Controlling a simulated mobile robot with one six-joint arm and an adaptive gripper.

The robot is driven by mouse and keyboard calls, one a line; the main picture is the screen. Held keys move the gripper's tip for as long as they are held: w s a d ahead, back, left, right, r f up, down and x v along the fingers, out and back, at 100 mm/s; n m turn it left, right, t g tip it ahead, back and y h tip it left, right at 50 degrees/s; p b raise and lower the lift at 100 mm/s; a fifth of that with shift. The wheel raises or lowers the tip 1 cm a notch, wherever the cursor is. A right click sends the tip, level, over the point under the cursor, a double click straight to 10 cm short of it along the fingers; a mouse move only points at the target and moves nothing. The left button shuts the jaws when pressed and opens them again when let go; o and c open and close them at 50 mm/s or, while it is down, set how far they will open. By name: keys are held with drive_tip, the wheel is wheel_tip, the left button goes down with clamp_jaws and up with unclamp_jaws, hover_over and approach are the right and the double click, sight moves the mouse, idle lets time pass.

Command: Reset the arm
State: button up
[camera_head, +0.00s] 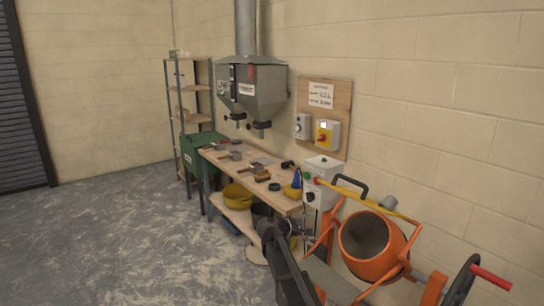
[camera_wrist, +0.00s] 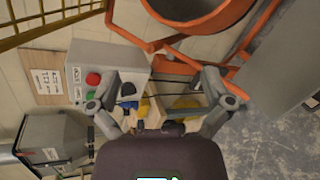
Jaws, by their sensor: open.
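My gripper (camera_wrist: 163,88) shows in the wrist view with its two fingers spread wide apart, one on each side. It is open, and nothing is held between the fingers; the scene behind shows through the gap. Dark parts of my own arm rise from the bottom edge of the head view, in front of the bench's near end and left of the mixer. I cannot make out the fingertips clearly there.
An orange concrete mixer (camera_head: 396,254) stands close at right. A wooden workbench (camera_head: 222,163) with tools runs along the wall, near a grey control box (camera_head: 322,168). A grey hopper (camera_head: 268,92) hangs above. Shelves (camera_head: 186,100) stand behind. The floor at left (camera_head: 95,235) is clear.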

drive_tip(key=s+d+f+m+g+y, duration=0.25)
drive_tip(key=s+f, duration=0.25)
drive_tip(key=s, duration=0.3)
drive_tip(key=s+d+f+m+g+y, duration=0.25)
drive_tip(key=s+d+f, duration=0.2)
drive_tip(key=s, duration=0.35)
drive_tip(key=s+a+f+m+y, duration=0.1)
drive_tip(key=s+m+y, duration=0.1)
drive_tip(key=s, duration=0.3)
drive_tip(key=s+a+f+m+g+y, duration=0.1)
drive_tip(key=s+f+m+y, duration=0.1)
drive_tip(key=s, duration=0.3)
drive_tip(key=s+a+f+m+g+y+b, duration=0.1)
drive_tip(key=s+a+y, duration=0.1)
drive_tip(key=s, duration=0.3)
drive_tip(key=shift+s+f+m+y, duration=0.4)
drive_tip(key=shift+y, duration=0.4)
drive_tip(key=shift+a, duration=0.1)
